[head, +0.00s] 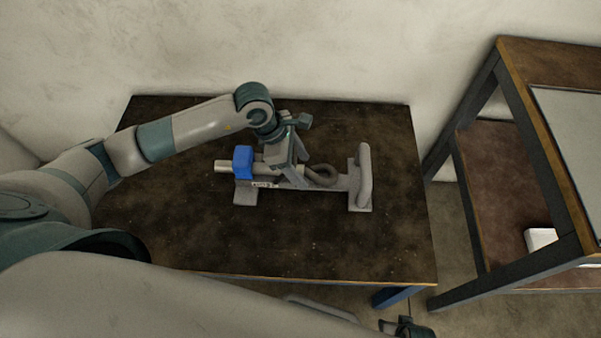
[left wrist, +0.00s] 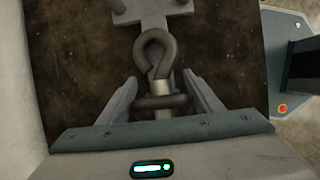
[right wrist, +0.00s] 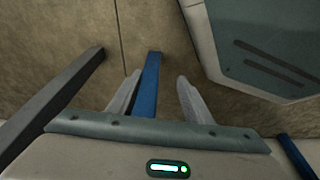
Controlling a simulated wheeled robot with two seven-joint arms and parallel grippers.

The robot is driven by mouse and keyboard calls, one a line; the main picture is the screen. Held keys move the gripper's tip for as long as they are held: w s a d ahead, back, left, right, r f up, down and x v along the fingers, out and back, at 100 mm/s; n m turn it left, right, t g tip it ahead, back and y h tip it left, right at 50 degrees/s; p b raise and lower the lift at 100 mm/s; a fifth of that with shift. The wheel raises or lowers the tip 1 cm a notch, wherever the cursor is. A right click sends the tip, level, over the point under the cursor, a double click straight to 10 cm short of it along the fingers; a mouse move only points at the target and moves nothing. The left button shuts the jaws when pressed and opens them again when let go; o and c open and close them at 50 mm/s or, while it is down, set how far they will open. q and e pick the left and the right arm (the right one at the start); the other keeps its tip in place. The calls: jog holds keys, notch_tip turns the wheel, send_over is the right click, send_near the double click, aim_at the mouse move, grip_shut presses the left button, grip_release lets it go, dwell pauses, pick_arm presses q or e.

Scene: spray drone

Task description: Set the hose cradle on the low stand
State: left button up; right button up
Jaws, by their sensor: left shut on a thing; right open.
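The hose cradle (head: 337,182) is a grey frame with an upright handle at its right end, a blue block (head: 243,162) near its left end and a dark looped hose (head: 322,174). It lies over the middle of a dark-topped table; I cannot tell whether it rests on it or is just clear. My left gripper (head: 297,172) is shut on the cradle, its fingers either side of the hose part (left wrist: 160,87) in the left wrist view. My right gripper (right wrist: 157,80) is open and empty, low beyond the table's front edge. I cannot tell which furniture is the low stand.
The dark-topped table (head: 200,240) has bare room in front of the cradle. A taller two-level table (head: 520,65) stands at the right, with a white item (head: 540,238) on its lower shelf. A wall closes off the back.

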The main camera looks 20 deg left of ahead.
pick_arm(q)
jog(key=shift+f, duration=0.5)
notch_tip(320, 180, down, 3)
jog(key=shift+r, duration=0.2)
jog(key=shift+f, duration=0.15)
jog(key=o, duration=1.7)
jog(key=shift+c, duration=0.2)
pick_arm(e)
jog(key=shift+s+f, duration=0.35)
jog(key=shift+f, duration=0.1)
